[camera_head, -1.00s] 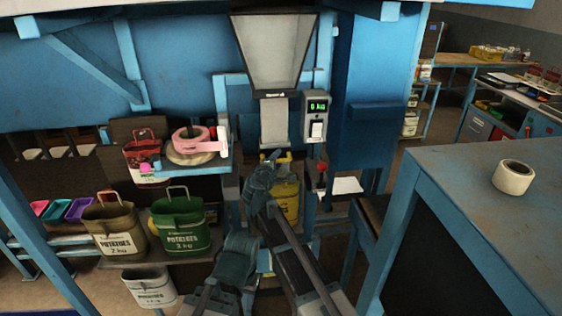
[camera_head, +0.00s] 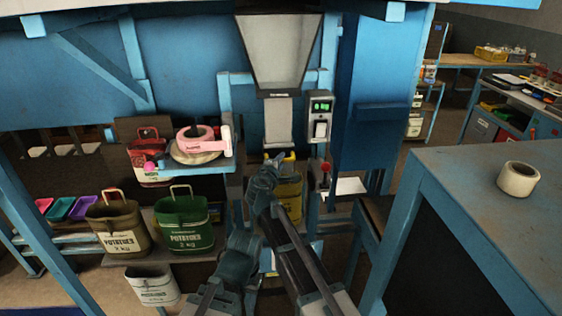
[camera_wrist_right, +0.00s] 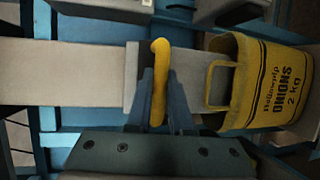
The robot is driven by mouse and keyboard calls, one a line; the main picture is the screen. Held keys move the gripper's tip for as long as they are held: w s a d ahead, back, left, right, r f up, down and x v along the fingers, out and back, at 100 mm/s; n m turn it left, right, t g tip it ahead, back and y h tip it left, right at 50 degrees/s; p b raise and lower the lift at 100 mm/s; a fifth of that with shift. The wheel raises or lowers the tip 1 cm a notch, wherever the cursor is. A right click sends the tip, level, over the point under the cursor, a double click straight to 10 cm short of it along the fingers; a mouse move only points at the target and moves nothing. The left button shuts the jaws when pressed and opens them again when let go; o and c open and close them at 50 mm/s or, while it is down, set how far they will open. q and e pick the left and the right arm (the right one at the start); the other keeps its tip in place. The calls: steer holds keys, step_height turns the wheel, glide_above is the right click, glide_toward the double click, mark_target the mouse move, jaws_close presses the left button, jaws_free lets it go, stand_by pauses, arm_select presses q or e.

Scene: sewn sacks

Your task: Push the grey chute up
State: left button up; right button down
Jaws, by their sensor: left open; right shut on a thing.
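The grey chute (camera_head: 278,124) is an upright pale plate below the hopper's mouth in the head view. In the right wrist view the chute (camera_wrist_right: 60,78) lies sideways across the picture, with a yellow handle (camera_wrist_right: 158,90) near its end. My right gripper (camera_head: 275,160) is at the chute's lower end. Its fingers (camera_wrist_right: 160,100) are shut on the yellow handle. A yellow onions sack (camera_wrist_right: 270,85) is just past the chute's end, below it in the head view (camera_head: 290,195). My left gripper (camera_head: 243,240) is low, left of the right arm, apart from the chute; its fingers are hard to make out.
The grey hopper (camera_head: 278,50) hangs above the chute. A scale box (camera_head: 320,115) with a green display and a red-knobbed lever (camera_head: 325,170) are to the right. A shelf (camera_head: 190,170) with tape rolls and several sacks, one a green sack (camera_head: 184,225), are to the left.

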steer(key=shift+r, duration=0.15)
stand_by(0.8)
step_height(320, 180, up, 16)
steer(key=p, duration=1.6)
steer(key=shift+r, duration=0.1)
steer(key=shift+w, duration=0.15)
steer(key=c, duration=0.8)
jaws_free()
steer(key=shift+s, duration=0.2)
